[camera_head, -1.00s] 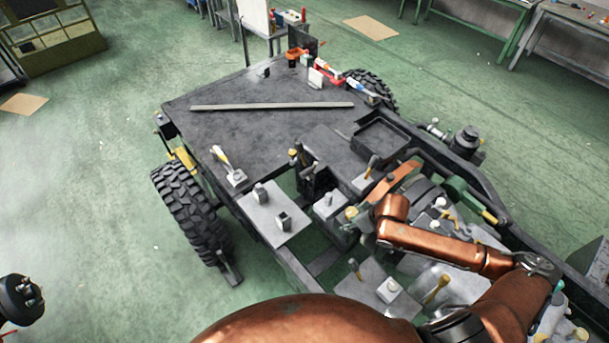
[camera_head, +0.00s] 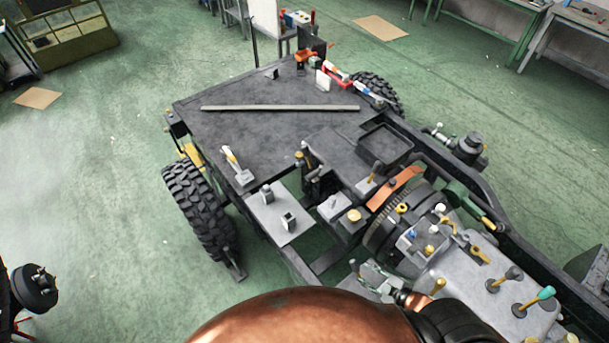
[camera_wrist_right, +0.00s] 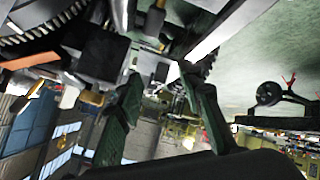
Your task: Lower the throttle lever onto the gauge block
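Several small levers stand on the chassis, and I cannot tell for sure which is the throttle lever. A white-and-yellow lever (camera_head: 231,160) leans on a grey base at the deck's edge. I cannot identify the gauge block. My left gripper is not in view.
The dark deck (camera_head: 240,135) carries a long flat bar (camera_head: 280,108). A grey plate (camera_head: 262,215) holds two small blocks. The engine housing (camera_head: 465,275) at the right has several raised levers. A ribbed ring (camera_head: 385,222) stands close by. Green floor is open at left.

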